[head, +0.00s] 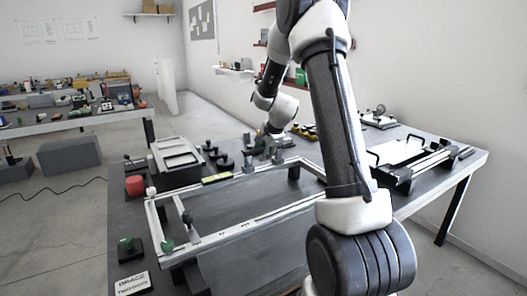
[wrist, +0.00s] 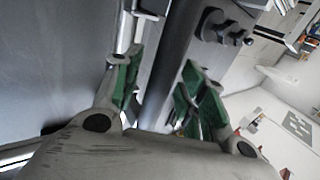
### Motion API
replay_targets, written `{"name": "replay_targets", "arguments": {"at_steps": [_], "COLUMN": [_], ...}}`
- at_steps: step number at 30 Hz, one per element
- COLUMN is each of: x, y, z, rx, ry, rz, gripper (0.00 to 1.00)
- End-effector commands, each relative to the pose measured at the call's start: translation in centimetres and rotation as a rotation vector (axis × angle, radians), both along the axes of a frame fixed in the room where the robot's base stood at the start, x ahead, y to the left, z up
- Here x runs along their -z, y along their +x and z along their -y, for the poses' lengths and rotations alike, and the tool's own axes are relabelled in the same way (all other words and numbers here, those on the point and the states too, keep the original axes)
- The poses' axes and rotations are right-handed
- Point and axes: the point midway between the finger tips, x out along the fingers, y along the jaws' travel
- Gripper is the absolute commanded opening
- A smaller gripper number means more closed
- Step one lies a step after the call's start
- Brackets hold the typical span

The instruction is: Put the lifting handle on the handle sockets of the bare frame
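The bare frame (head: 215,240) is a pale metal rectangle raised over the dark table, with posts and clamp pieces along its rails. Two grey fittings stand by its far rail, one (head: 248,166) left of the other (head: 278,156); I cannot tell whether they are the handle sockets. My gripper (head: 268,132) is small and partly hidden at the far side of the frame. In the wrist view its green-padded fingers (wrist: 155,88) are spread apart. A grey bar shows between and beyond them, with no clear contact. I cannot make out the lifting handle for certain.
A grey tray (head: 176,160) and black knobs (head: 217,156) stand behind the frame. A white panel with black handles (head: 400,150) is at the right. My arm hides the frame's right part.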

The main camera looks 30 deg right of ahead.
Motion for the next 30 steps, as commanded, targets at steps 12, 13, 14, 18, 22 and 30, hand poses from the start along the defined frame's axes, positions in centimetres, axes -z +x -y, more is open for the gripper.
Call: {"name": "replay_targets", "arguments": {"at_steps": [12,13,14,18,22,30], "x": [-4.3,-4.8,-5.4,-7.9,-9.3,-13.3], "y": [-2.6,-2.9,-3.3,-5.0,-6.1,-10.6], "z": [0.1,0.1,0.2,0.2,0.2,-2.7], "rx": [0.000,0.001,0.001,0.001,0.001,-0.181], "ry": [-0.001,-0.001,-0.001,-0.001,-0.001,-0.089], "rz": [0.004,0.004,0.005,0.004,0.001,-0.012], "gripper": [0.41,0.41,0.41,0.41,0.41,0.41]}}
